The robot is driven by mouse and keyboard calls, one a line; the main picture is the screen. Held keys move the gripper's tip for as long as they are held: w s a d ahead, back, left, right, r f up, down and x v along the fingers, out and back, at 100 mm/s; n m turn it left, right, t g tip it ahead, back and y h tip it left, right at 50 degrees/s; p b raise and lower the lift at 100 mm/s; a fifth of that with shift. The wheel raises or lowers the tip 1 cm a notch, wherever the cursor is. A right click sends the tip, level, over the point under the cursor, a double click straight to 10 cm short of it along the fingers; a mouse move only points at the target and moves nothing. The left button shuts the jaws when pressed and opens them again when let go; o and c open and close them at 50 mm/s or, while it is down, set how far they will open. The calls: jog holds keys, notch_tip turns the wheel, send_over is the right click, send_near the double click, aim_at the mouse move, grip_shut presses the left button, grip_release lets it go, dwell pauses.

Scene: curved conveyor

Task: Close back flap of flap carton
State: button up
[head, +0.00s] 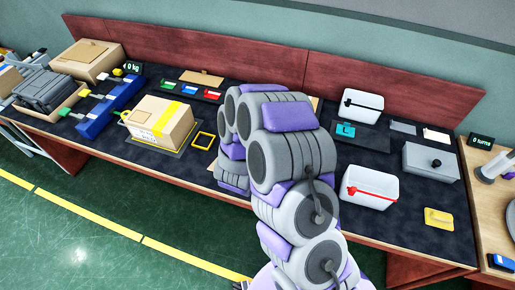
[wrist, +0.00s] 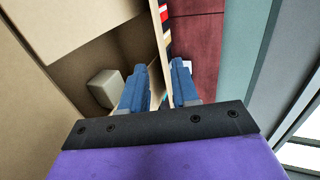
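In the wrist view the open flap carton fills the left side, with a broad tan flap or panel (wrist: 75,25) across the upper left. A pale block (wrist: 103,88) lies inside it. My gripper (wrist: 161,72) shows two blue fingers set apart, with a gap between them. A thin tan carton edge (wrist: 158,38) runs down into this gap. I cannot tell whether either finger touches it. In the head view my arm hides the gripper and most of what lies behind it. Only a small tan sliver (head: 314,103) shows at the arm's right side.
A dark red backboard (wrist: 195,45) stands close to the right finger.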

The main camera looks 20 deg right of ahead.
jog(key=p+v, duration=0.7)
jog(key=p, duration=0.1)
jog(key=shift+w, duration=0.1)
